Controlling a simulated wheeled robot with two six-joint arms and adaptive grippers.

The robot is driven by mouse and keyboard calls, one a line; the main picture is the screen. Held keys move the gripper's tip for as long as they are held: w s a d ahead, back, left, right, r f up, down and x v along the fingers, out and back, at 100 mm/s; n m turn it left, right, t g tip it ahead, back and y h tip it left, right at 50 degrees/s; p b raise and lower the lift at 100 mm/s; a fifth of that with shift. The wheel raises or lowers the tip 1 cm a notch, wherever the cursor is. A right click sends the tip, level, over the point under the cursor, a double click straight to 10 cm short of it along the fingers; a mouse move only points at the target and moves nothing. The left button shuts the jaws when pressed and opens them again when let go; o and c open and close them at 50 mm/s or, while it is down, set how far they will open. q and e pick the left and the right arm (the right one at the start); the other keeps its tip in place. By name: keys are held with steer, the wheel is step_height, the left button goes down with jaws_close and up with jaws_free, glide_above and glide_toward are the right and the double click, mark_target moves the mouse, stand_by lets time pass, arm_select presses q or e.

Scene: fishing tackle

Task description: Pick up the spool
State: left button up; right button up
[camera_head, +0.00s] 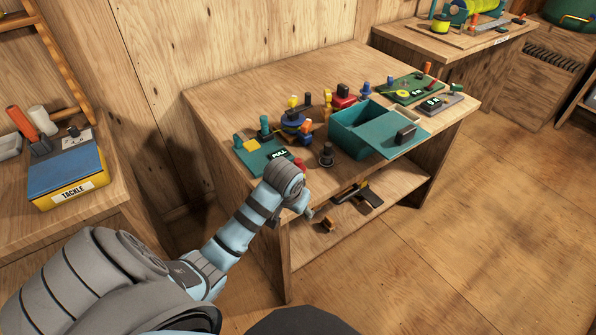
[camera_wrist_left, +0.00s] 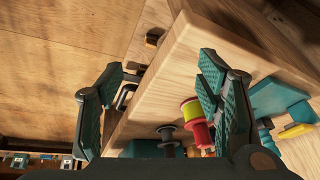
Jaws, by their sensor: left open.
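A dark grey spool (camera_head: 326,157) stands upright near the front edge of the wooden table, and it also shows in the left wrist view (camera_wrist_left: 167,135). The pictures do not settle which spool is meant. My left gripper (camera_wrist_left: 163,72) is open, with nothing between its fingers. In the head view it hangs at the table's front edge, mostly hidden by my wrist. My right gripper is out of view.
A teal open box (camera_head: 362,130), a green tray (camera_head: 262,158) and several small coloured items crowd the wooden table (camera_head: 240,98). A lower shelf (camera_head: 375,205) holds dark tools. A yellow and blue tackle box (camera_head: 68,175) sits on the left bench.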

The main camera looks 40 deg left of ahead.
arm_select(q)
steer(key=w+a+r+n, duration=0.3)
steer(key=w+a+r, duration=0.5)
steer(key=w+r, duration=0.25)
steer(key=b+x, duration=0.1)
steer(key=x, duration=0.3)
steer(key=b+x, duration=0.2)
steer(key=x, duration=0.2)
steer(key=s+b+x, duration=0.1)
steer(key=x, duration=0.4)
steer(key=shift+d+f, duration=0.2)
steer(key=shift+d, duration=0.1)
steer(key=shift+w+r, duration=0.1)
steer(key=shift+c, duration=0.2)
steer(key=c, duration=1.1)
